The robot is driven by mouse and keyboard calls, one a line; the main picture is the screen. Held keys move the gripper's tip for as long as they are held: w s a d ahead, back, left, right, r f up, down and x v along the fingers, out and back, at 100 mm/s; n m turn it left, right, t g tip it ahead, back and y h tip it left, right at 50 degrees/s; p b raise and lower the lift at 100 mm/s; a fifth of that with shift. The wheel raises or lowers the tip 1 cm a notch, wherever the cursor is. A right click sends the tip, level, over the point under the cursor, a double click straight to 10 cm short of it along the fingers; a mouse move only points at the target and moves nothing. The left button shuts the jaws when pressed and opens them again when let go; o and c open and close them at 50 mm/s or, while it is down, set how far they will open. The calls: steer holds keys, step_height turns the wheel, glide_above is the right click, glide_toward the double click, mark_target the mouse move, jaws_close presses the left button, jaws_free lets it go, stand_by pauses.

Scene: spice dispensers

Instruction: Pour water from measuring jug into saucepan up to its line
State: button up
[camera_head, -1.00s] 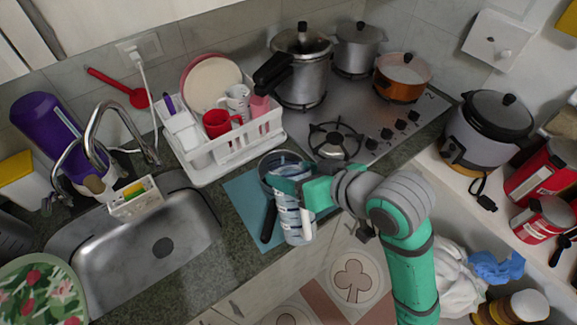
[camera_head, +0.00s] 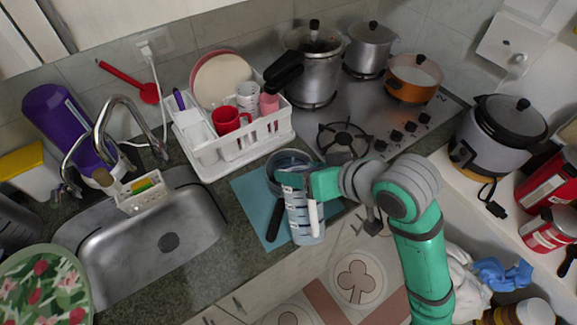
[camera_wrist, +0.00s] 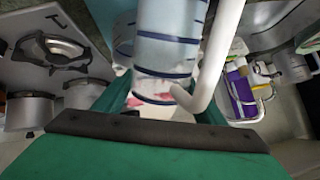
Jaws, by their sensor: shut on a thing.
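The clear measuring jug (camera_head: 304,222) has blue markings and a white handle. My gripper (camera_head: 308,184) is shut on it near its top and holds it roughly upright at the counter's front edge. The jug also fills the middle of the wrist view (camera_wrist: 168,50), with its white handle at the right. Pale blue shows low in the jug; I cannot tell the water level. The saucepan (camera_head: 284,158) stands behind the jug on a blue mat (camera_head: 250,197), its black handle pointing to the front. The jug and gripper hide part of it, and its line and contents cannot be made out.
A white dish rack (camera_head: 262,143) with cups and plates stands behind the saucepan. The hob (camera_head: 375,115) with pots is at the back right. The sink (camera_head: 130,255) is at the left. A rice cooker (camera_head: 485,150) stands on the right counter.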

steer(key=shift+w+a+f, duration=0.1)
steer(key=shift+a, duration=0.2)
steer(key=shift+w+f+g+p, duration=0.25)
steer(key=shift+g+p, duration=0.1)
steer(key=shift+g, duration=0.15)
stand_by(0.7)
steer(key=shift+a, duration=0.1)
steer(key=shift+g, duration=0.3)
steer(key=shift+h, duration=0.3)
